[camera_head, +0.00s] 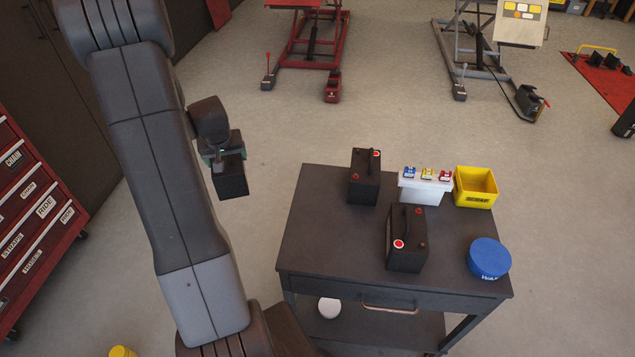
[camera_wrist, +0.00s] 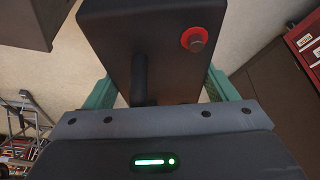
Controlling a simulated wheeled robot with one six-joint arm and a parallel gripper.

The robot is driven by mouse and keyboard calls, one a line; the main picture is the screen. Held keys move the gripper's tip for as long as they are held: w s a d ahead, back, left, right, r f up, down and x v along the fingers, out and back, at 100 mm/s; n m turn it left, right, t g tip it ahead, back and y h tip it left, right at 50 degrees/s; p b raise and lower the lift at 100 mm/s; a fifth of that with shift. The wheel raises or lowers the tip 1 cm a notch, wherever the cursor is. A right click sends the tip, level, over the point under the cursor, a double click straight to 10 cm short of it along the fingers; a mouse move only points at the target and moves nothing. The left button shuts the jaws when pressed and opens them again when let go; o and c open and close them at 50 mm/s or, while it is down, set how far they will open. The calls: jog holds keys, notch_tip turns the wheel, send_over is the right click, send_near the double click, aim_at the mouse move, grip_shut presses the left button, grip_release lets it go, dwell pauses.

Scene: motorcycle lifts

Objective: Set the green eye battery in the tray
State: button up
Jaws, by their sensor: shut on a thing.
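My gripper (camera_head: 222,152) is shut on a black battery (camera_head: 231,178) and holds it in the air, left of the dark cart. In the wrist view my gripper (camera_wrist: 160,92) has its green fingers on both sides of the battery (camera_wrist: 165,50), whose top shows a black handle and one red-ringed terminal. No green eye shows on it.
The dark cart (camera_head: 325,235) also carries a white box of coloured clips (camera_head: 423,190), a yellow bin (camera_head: 476,187) and a blue tub (camera_head: 488,258). A red drawer cabinet (camera_head: 30,215) stands at left. A red lift (camera_head: 310,45) and grey lift (camera_head: 470,45) stand behind, with open floor between.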

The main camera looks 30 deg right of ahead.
jog(key=s+d+r+m, duration=0.1)
jog(key=s+d+r, duration=0.1)
jog(key=d, duration=0.6)
jog(key=s+d+r+m+h, duration=0.1)
jog(key=s+d+r+m, duration=0.1)
jog(key=s+d, duration=0.3)
jog(key=s+d+r+m, duration=0.1)
jog(key=s+d, duration=0.2)
jog(key=d, duration=0.8)
jog(key=shift+s+r+m+g+h, duration=0.15)
jog(key=shift+r+m+g+h, duration=0.15)
jog(key=shift+r+m+g, duration=0.1)
jog(key=shift+a+f, duration=0.1)
jog(key=shift+f+p, duration=0.35)
jog(key=shift+f, duration=4.35)
jog(key=shift+f, duration=0.2)
jog(key=o, duration=2)
jog(key=shift+s, duration=0.1)
